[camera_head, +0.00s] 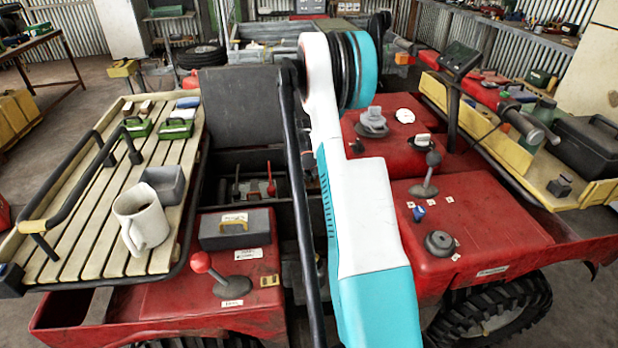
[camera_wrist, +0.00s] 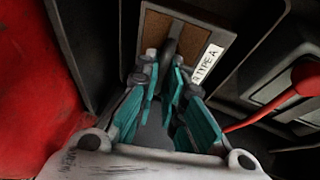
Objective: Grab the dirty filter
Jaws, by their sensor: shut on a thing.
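The filter (camera_wrist: 154,30) shows at the top middle of the wrist view. It has a brown face in a grey frame, a dark upright handle in the middle and a white label reading "TYPE A". My gripper (camera_wrist: 166,70), with teal finger pads, reaches to it from below in the picture and is shut on its handle. The fingertips partly cover the handle's lower end. The filter sits in a dark recess, and I cannot tell whether it is seated or loose. In the head view my arm hides the gripper, and I cannot make out the filter.
A red panel (camera_wrist: 35,90) is close on the left in the wrist view; a red lever (camera_wrist: 305,75) is on the right. In the head view, a slatted rack (camera_head: 75,228) holds a white mug (camera_head: 141,218) and a grey box (camera_head: 163,184). A red-knobbed lever (camera_head: 203,263) stands nearby.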

